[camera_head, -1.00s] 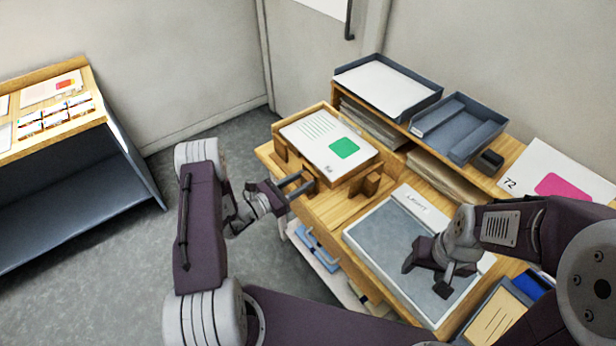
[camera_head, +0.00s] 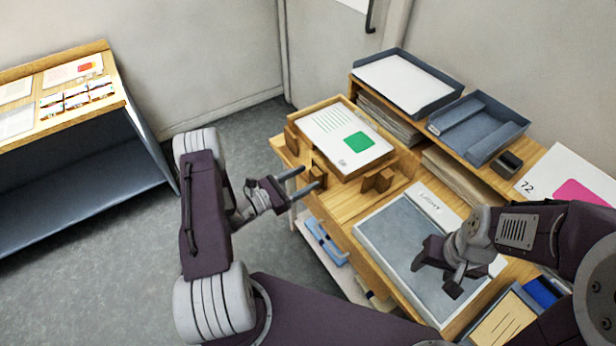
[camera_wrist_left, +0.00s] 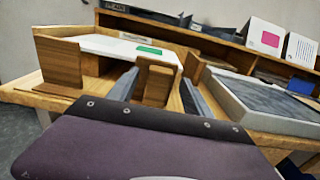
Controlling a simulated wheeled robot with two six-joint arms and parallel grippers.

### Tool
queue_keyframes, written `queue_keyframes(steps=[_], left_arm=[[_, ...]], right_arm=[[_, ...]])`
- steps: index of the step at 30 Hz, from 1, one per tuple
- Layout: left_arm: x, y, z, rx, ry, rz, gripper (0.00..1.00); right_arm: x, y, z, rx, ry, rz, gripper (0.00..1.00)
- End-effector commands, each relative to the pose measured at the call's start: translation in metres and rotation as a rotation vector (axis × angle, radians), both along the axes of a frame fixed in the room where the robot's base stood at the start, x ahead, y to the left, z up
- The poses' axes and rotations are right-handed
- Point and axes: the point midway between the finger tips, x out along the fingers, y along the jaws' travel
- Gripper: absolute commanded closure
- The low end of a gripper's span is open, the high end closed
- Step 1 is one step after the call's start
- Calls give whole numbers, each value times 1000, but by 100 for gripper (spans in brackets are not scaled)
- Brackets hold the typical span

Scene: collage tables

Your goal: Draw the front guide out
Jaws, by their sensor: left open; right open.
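A stack of white sheets (camera_head: 345,130) with a green patch lies on a wooden tray among small wooden guides. The front guide (camera_head: 319,168) is the upright wooden block on the tray's near side; in the left wrist view it stands in the middle (camera_wrist_left: 156,84). My left gripper (camera_head: 306,177) is open at the front guide. In the left wrist view its fingers lie on either side of the block, and I see no grip on it. My right gripper (camera_head: 436,272) is open and empty over the grey light pad (camera_head: 400,245).
Another guide (camera_head: 378,180) stands right of the stack and one (camera_head: 291,138) at its left. A shelf behind holds grey trays (camera_head: 478,128). A separate table (camera_head: 60,130) with cards stands far left, with open floor between.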

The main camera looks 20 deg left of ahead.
Motion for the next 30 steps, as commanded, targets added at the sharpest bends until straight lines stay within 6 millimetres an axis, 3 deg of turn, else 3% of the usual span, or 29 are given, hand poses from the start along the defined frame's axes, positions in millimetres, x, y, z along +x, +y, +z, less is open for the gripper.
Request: queue_keyframes(steps=[6, 12, 28, 30], left_arm=[[-37, 32, -1, -2, 1, 10, 42], [-58, 46, 0, -2, 0, 4, 42], [-60, 47, 0, -1, 0, 1, 42], [-59, 39, 2, -1, -1, -22, 42]], right_arm=[[0, 0, -5, 0, 0, 0, 42], [0, 0, -7, 0, 0, 0, 42], [0, 0, -6, 0, 0, 0, 42], [0, 0, -5, 0, 0, 0, 42]])
